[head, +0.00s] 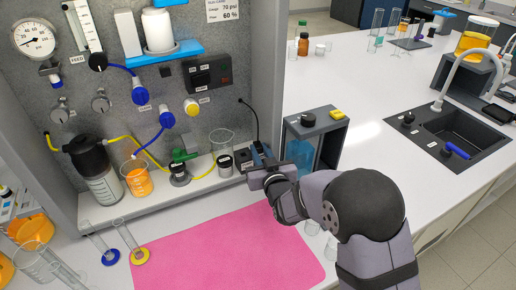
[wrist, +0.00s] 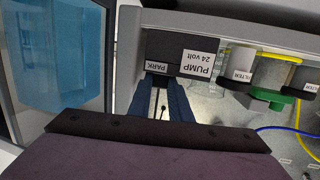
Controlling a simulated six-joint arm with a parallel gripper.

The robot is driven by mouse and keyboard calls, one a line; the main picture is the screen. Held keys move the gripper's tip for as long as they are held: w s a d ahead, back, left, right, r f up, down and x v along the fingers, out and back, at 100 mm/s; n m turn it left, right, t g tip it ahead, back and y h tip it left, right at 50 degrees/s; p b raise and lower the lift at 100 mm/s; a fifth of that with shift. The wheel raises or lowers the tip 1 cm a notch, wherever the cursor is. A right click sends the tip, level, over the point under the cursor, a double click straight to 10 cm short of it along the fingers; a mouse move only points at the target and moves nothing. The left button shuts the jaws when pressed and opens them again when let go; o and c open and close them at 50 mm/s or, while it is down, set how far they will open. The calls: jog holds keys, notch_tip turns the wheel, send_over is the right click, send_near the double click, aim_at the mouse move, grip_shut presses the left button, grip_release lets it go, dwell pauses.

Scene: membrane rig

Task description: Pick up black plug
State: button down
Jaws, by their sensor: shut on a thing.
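My gripper (head: 262,157) is at the right end of the white rig shelf, beside the pump block. In the wrist view its dark blue fingers (wrist: 162,88) reach to the block face by the PARK label. They are shut on the black plug, whose body is mostly hidden between them; a thin dark piece (wrist: 162,112) shows in the gap. A black cable (head: 254,118) runs from the grey panel down to the fingers. The dark pump block (wrist: 180,45), labelled PUMP 24 volt and PARK, is at the fingertips. I cannot tell whether the plug still sits in it.
A grey-framed box with blue contents (head: 302,150) stands close right of my gripper. Left on the shelf are a clear beaker (head: 221,143), a green-handled valve (head: 182,158) and an orange-filled beaker (head: 137,180). The pink mat (head: 225,250) in front is largely clear.

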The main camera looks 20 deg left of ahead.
jog(key=shift+r, duration=0.1)
jog(key=shift+r+b, duration=0.35)
jog(key=shift+r, duration=0.35)
jog(key=shift+r+b, duration=0.4)
jog(key=shift+r, duration=0.5)
jog(key=f+b+v, duration=0.3)
jog(key=b+v, duration=0.9)
jog(key=v, duration=0.5)
jog(key=shift+s+d+r, duration=0.2)
jog(key=shift+s+d, duration=0.1)
jog(key=shift+s, duration=0.25)
